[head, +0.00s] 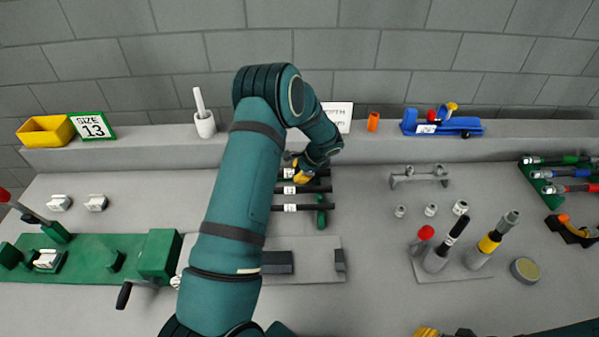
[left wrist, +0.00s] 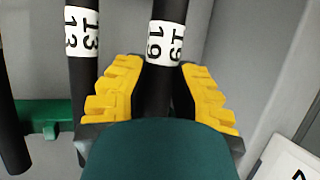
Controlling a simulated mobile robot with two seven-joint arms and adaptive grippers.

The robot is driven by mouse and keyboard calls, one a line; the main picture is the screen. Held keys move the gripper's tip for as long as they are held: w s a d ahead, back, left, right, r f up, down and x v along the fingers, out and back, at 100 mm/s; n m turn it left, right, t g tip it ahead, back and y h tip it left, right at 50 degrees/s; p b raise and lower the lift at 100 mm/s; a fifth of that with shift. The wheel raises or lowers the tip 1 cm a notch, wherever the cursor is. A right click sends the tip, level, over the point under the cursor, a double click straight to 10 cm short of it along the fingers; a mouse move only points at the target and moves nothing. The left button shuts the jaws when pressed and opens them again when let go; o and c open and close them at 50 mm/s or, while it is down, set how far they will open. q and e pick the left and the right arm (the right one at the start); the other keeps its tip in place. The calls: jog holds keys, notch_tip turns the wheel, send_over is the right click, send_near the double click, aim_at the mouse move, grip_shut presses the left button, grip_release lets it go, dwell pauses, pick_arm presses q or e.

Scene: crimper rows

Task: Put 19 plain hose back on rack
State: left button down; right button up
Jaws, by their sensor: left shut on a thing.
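My left gripper (head: 304,173) is over the hose rack at the back middle of the bench. In the left wrist view its yellow fingers (left wrist: 160,95) are shut on a black hose with a white band marked 19 (left wrist: 164,42). That hose also shows in the head view (head: 289,172), partly behind my arm. Beside it, apart from it, lies a black hose marked 13 (left wrist: 82,32). A third black hose (head: 300,208) lies nearer the front. The green rack (head: 321,215) shows only in part. Whether hose 19 rests on it is hidden. My right gripper (head: 427,332) is barely in view at the bottom edge.
A sign reading SIZE 13 (head: 92,126) and a yellow bin (head: 45,131) stand on the back ledge. A green fixture (head: 90,257) is at left, a tool holder (head: 440,262) at right. A white sign (head: 338,114) stands just behind the rack. Bare bench lies right of the rack.

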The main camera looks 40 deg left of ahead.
pick_arm(q)
jog(key=shift+f, duration=0.1)
dwell(0.3)
jog(key=c, duration=0.8)
grip_release()
jog(key=v, duration=1.2)
